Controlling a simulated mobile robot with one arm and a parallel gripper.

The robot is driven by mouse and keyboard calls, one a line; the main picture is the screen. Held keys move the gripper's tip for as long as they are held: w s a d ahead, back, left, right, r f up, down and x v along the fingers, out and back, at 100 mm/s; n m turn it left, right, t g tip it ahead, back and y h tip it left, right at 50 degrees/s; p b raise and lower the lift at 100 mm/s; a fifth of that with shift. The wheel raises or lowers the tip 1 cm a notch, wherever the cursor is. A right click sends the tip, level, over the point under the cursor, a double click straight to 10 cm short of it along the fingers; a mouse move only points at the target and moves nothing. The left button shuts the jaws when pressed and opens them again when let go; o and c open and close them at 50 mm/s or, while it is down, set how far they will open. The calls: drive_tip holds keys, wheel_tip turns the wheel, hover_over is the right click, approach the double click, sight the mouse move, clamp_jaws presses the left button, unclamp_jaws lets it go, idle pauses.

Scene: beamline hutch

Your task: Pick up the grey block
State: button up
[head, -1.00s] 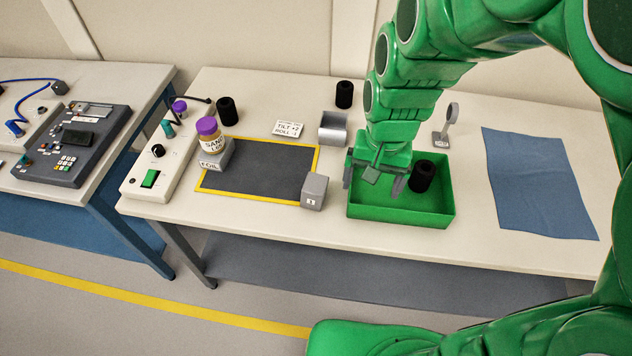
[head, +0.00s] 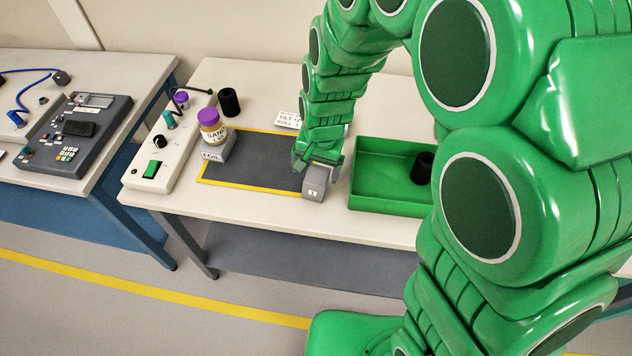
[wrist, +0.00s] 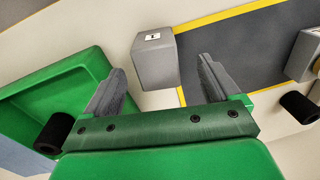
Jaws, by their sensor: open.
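In the wrist view the block (wrist: 155,60) shows beyond and between the open fingers, apart from both. My gripper (wrist: 158,82) is open and empty. In the head view my gripper (head: 319,160) is just behind and above the block, and its fingertips are partly hidden.
Right of the block is a green tray (head: 385,208) with a black cylinder (head: 421,168) in it. On the mat's left, a purple-lidded jar (head: 211,126) stands on a grey block labelled FOIL (head: 218,153). My arm hides the bench's right side.

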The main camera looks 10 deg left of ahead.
sight(317, 174)
drive_tip(key=shift+w+f, duration=0.15)
drive_tip(key=shift+f, duration=0.95)
drive_tip(key=shift+w+f, duration=0.2)
drive_tip(key=shift+f, duration=0.85)
drive_tip(key=shift+w+f, duration=0.15)
drive_tip(key=shift+f, duration=0.95)
drive_tip(key=c, duration=1.2)
drive_tip(key=shift+r, duration=0.15)
drive_tip(key=shift+r, duration=0.25)
drive_tip(key=r, duration=0.2)
drive_tip(key=shift+s+d+r, duration=0.1)
drive_tip(key=shift+s+r, duration=0.1)
drive_tip(key=shift+r, duration=0.2)
drive_tip(key=shift+s+d+r, duration=1)
drive_tip(key=shift+s+r, duration=0.6)
drive_tip(key=shift+s, duration=0.4)
drive_tip(key=shift+s+d+r, duration=1.05)
drive_tip(key=shift+s+r, duration=0.5)
drive_tip(key=shift+s, duration=0.5)
drive_tip(key=shift+s+d+r, duration=1)
drive_tip(key=shift+s+r, duration=0.6)
drive_tip(key=shift+s, duration=0.4)
